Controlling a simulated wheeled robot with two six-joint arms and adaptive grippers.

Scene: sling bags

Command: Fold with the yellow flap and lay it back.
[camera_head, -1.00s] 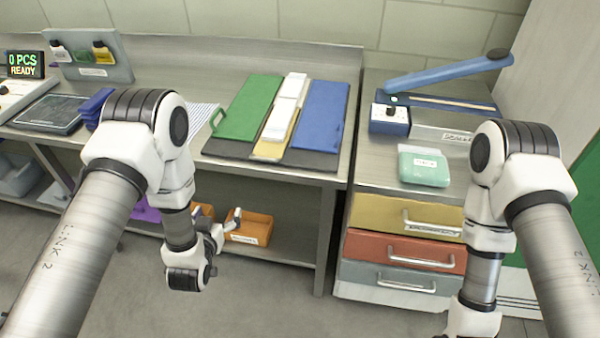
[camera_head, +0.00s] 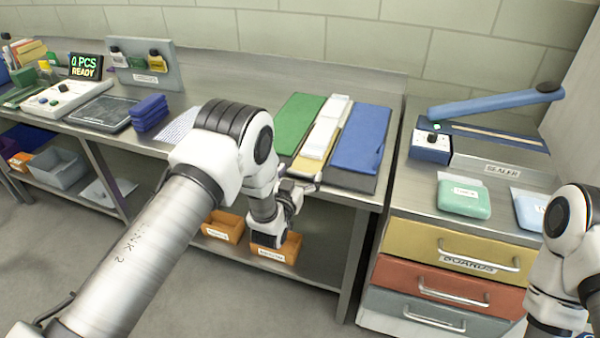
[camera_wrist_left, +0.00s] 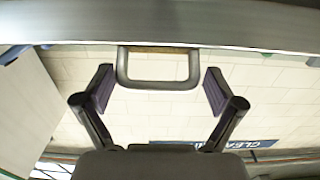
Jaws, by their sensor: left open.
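The folding board lies on the bench, with a green flap (camera_head: 298,123) at left, a blue flap (camera_head: 363,140) at right and the yellow flap (camera_head: 308,164) at the near middle. A folded white cloth piece (camera_head: 327,128) lies along the middle; most of the yellow flap is covered or hidden. My left gripper (camera_head: 303,186) is at the bench's front edge, just below the yellow flap. In the left wrist view a grey U-shaped handle (camera_wrist_left: 158,84) with a yellowish strip stands between the open fingers of my left gripper (camera_wrist_left: 159,90), apparently untouched. My right gripper is out of view.
A shelf with orange bins (camera_head: 224,226) is under the bench. At right are a blue sealer (camera_head: 432,147), a green pack (camera_head: 464,198) and a drawer unit (camera_head: 452,252). A stack of blue items (camera_head: 150,112) stands left on the bench.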

